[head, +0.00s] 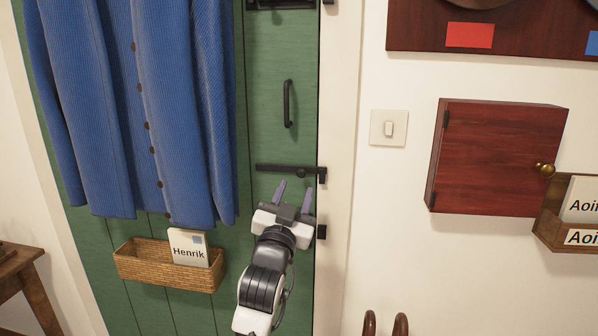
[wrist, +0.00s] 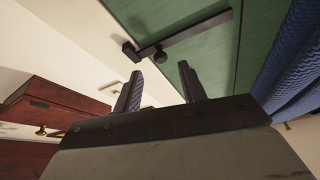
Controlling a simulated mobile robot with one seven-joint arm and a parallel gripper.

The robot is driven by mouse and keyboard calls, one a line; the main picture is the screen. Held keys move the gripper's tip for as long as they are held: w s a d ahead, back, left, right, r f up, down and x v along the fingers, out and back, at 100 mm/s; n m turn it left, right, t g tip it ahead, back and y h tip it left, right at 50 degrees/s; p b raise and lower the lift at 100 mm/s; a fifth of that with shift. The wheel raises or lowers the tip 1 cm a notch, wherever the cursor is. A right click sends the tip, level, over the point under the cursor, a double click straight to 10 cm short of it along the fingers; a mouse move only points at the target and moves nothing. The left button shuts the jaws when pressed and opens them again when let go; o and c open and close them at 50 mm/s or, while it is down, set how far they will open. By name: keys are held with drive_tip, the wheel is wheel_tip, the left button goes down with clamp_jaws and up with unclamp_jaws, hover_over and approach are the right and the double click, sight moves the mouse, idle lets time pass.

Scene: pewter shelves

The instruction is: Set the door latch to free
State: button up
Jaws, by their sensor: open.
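The door latch (head: 286,169) is a dark horizontal bar with a round knob (head: 301,174) on the green door (head: 275,130). Its right end reaches a dark catch (head: 322,175) at the door's edge by the white frame. My gripper (head: 294,191) is open and empty, just below the latch bar, with its two purple-grey fingers pointing up toward it. In the wrist view the latch bar (wrist: 195,33) and its knob (wrist: 160,57) lie beyond the fingertips (wrist: 160,76), apart from them. Nothing is between the fingers.
A blue cardigan (head: 130,100) hangs on the door to the left. A wicker basket (head: 150,270) holding a card marked Henrik is below it. A dark door handle (head: 289,104) is above the latch. A light switch (head: 388,128) and red cabinet (head: 495,155) are on the right wall.

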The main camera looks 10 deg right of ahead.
sight(301, 176)
drive_tip(key=p+x, duration=0.1)
drive_tip(key=x, duration=0.4)
drive_tip(key=shift+w, duration=0.1)
clamp_jaws()
